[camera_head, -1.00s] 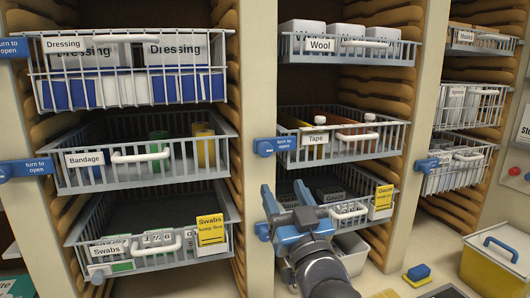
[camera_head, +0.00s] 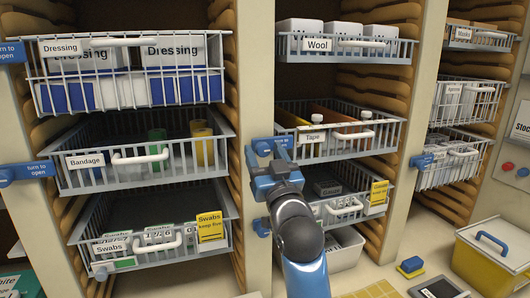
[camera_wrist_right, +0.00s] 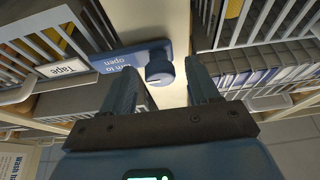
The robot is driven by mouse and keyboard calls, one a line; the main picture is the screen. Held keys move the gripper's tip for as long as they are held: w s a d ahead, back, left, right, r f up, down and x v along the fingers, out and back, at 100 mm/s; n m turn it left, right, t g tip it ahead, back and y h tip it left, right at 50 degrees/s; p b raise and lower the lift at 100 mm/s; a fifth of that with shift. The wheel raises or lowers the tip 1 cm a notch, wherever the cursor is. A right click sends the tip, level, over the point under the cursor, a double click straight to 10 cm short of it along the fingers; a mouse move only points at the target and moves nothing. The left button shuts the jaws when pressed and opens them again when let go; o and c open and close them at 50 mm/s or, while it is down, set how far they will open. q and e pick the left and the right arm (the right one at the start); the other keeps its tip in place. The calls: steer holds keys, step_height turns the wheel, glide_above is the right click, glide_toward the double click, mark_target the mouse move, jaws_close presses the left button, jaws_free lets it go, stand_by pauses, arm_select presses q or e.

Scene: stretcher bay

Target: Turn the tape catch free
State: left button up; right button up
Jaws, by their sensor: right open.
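The tape basket (camera_head: 345,140) is a grey wire basket in the middle column, with a "Tape" label (camera_head: 311,137) and a white handle. Its blue tape catch (camera_head: 264,146) is on the post at its left, partly hidden behind my right gripper (camera_head: 268,160). In the right wrist view the catch (camera_wrist_right: 160,68) is a round blue knob on a plate reading "turn to open", parts of the words hidden. The open fingers of the right gripper (camera_wrist_right: 160,88) point at it, one on each side; no contact is clear. My left gripper is out of view.
A wool basket (camera_head: 345,50) is above and a gauze basket (camera_head: 345,205) below. Bandage (camera_head: 120,180), dressing (camera_head: 130,90) and swabs (camera_head: 130,262) baskets stand left of the post. A yellow box (camera_head: 490,262) and a sponge (camera_head: 411,266) are on the counter at right.

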jaws_close()
stand_by(0.4)
